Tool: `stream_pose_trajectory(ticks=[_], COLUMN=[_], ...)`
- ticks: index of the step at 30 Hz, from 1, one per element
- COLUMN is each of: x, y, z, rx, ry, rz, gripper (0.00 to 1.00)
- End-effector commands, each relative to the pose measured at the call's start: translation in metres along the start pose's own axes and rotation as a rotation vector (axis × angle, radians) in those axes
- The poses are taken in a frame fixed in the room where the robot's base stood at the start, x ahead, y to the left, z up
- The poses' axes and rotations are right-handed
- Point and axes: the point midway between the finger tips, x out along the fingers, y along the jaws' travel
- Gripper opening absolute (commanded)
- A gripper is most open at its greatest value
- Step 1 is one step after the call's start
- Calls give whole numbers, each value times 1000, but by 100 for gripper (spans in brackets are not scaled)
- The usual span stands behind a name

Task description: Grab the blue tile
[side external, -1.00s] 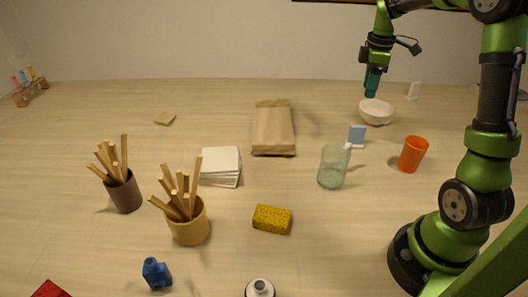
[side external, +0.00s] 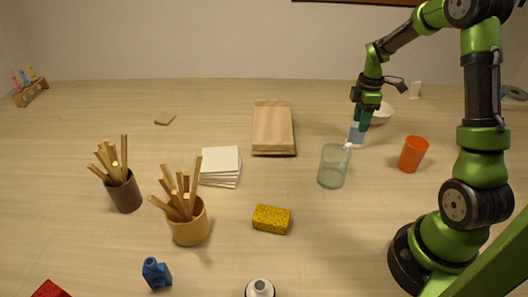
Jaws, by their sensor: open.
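The blue tile (side external: 355,137) is a small light-blue piece standing upright on the table, behind and right of the clear glass. My gripper (side external: 362,121) is right at the tile, with its teal fingers pointing down. The fingers partly cover the tile's upper and right parts. The jaws are open. I cannot tell whether the fingers touch the tile or stand around it.
A glass (side external: 333,166) with a white stick stands in front of the tile. An orange cup (side external: 413,153) is to the right, and a white bowl (side external: 383,113) is behind my gripper. A wooden block (side external: 272,128) lies left; table between is clear.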

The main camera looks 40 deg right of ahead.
Motion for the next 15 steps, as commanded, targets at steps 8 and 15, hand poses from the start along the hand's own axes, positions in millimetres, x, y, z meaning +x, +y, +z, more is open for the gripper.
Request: stream_pose_trajectory(ticks=[8, 15], x=[40, 50], y=[1, 1], z=[-2, -3], rx=[-1, 0], ry=[-2, -1], rz=[-5, -1], gripper=[47, 47])
